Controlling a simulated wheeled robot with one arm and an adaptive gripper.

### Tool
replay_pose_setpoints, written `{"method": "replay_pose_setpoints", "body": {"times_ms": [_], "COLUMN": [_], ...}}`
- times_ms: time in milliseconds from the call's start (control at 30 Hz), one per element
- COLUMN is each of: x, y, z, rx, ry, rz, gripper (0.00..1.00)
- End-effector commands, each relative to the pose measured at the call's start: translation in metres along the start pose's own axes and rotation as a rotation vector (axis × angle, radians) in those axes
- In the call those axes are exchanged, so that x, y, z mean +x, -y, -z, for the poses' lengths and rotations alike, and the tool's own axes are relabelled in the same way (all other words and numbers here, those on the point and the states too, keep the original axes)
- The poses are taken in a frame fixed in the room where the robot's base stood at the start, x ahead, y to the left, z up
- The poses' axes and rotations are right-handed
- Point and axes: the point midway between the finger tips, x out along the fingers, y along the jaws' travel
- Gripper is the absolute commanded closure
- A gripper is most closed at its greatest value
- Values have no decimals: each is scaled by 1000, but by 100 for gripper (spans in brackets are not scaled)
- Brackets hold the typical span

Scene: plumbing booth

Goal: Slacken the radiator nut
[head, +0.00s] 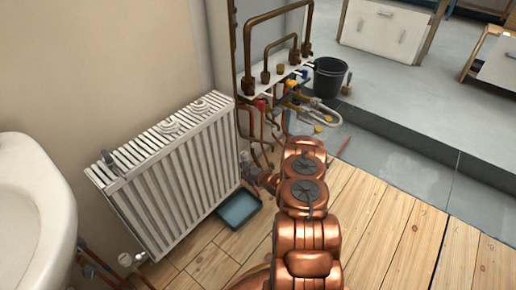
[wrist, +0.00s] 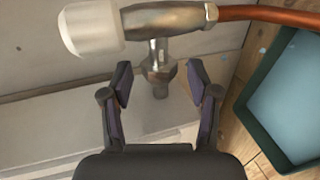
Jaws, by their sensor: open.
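The radiator nut (wrist: 159,76) is a grey metal hex nut on the stem below the valve body (wrist: 165,20) in the wrist view. The valve has a white cap (wrist: 90,27) on its left and a copper pipe (wrist: 270,14) on its right. My gripper (wrist: 160,83) is open, with one dark fingertip on each side of the nut and a visible gap to it. I cannot tell how far beyond the tips the nut lies. In the head view the white radiator (head: 185,175) stands against the wall, and my copper-coloured arm reaches to its right end. The nut cannot be made out there.
A blue tray (head: 222,217) lies on the wooden floor by the radiator; it also shows at the right of the wrist view (wrist: 245,130). Copper pipework (head: 272,75) and a black bucket (head: 330,77) stand behind. A white basin (head: 35,215) is at left. The floor at right is clear.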

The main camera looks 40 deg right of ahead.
Motion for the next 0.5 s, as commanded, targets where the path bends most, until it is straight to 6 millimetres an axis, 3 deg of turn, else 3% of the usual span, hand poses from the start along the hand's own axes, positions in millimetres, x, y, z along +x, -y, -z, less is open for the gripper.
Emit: {"method": "replay_pose_setpoints", "body": {"times_ms": [67,500], "x": [1,2], "y": [9,10], "z": [0,0], "rx": [0,-1], "ry": [1,0], "rz": [-43,-242], "gripper": [40,40]}}
